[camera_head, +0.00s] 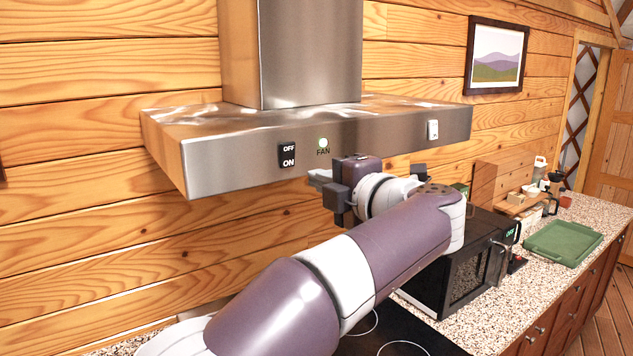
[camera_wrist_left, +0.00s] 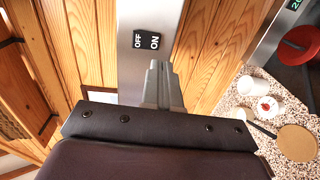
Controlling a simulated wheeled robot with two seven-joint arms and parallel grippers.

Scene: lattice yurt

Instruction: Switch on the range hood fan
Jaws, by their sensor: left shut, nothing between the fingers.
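The range hood (camera_head: 220,172) is steel and hangs on the wooden wall. Its front bears a black rocker switch (camera_head: 287,155) marked OFF above and ON below. To its right is a small round pale-green lamp (camera_head: 323,142) over the word FAN. My left gripper (camera_head: 318,178) is shut and empty, below and to the right of the rocker and apart from it in the head view. In the left wrist view the closed fingers (camera_wrist_left: 157,75) point toward the rocker (camera_wrist_left: 146,41), with its ON half nearer them. My right gripper is out of view.
A white switch (camera_head: 433,130) sits at the hood's right end. Below are a dark cooktop (camera_head: 405,344), a black microwave (camera_head: 470,275) and a speckled counter (camera_head: 490,322) with a green tray (camera_head: 563,241). The wall left of my arm is clear.

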